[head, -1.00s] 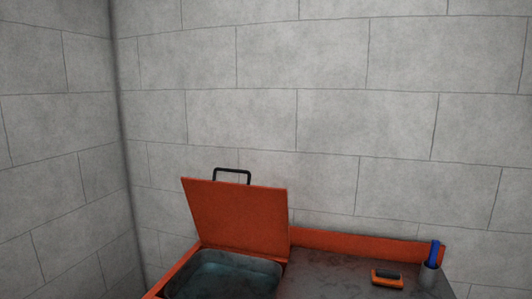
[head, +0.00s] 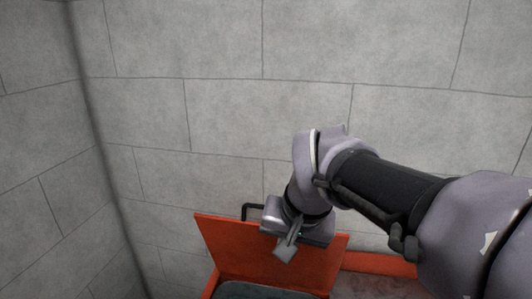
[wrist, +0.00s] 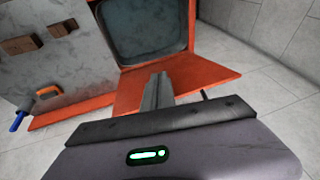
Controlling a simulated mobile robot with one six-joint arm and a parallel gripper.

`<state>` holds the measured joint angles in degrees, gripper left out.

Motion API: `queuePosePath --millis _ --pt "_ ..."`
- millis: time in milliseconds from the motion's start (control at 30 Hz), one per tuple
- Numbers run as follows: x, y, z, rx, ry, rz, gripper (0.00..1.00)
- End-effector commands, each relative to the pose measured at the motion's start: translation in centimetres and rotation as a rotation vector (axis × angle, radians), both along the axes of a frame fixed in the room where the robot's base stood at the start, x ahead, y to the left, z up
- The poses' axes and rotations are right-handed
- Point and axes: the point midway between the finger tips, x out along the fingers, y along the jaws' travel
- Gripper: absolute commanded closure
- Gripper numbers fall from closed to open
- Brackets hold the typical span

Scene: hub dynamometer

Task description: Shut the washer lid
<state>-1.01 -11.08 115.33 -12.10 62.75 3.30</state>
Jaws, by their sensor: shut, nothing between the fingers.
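The orange-red washer lid (head: 225,245) stands open, raised behind the dark basin (head: 255,291). Its black bar handle (head: 246,209) rises from the top edge and is partly hidden behind my gripper. My gripper (head: 285,252) is shut and empty at the lid's upper part, its fingers overlapping the lid in the head view. In the wrist view, the fingers (wrist: 158,78) also lie over the lid (wrist: 205,80), with the basin (wrist: 150,32) beyond. I cannot tell whether they touch the lid.
A grey counter (wrist: 80,60) lies beside the basin, with an orange-handled brush (wrist: 48,91) and a blue-handled item (wrist: 17,121) at its edge. Grey block walls (head: 200,50) stand close behind and to the left. My arm covers much of the counter in the head view.

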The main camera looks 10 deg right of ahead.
Motion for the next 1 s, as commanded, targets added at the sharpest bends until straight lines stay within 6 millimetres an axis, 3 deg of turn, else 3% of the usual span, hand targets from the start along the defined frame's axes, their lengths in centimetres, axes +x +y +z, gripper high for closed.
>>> queuePosePath --millis 33,200,300,400,667,1000 --pt "2.4 -0.2 3.8 -0.014 0.022 -0.003 1.0" --pt "12.7 -0.9 10.1 -0.084 0.096 -0.019 1.0" --pt "17.6 -1.3 11.1 -0.124 0.132 -0.03 1.0" --pt "20.4 -1.5 10.7 -0.149 0.153 -0.041 1.0" --pt "22.1 -1.8 7.7 -0.162 0.166 -0.045 1.0" --pt "23.7 -2.5 0.6 -0.162 0.166 -0.045 1.0"
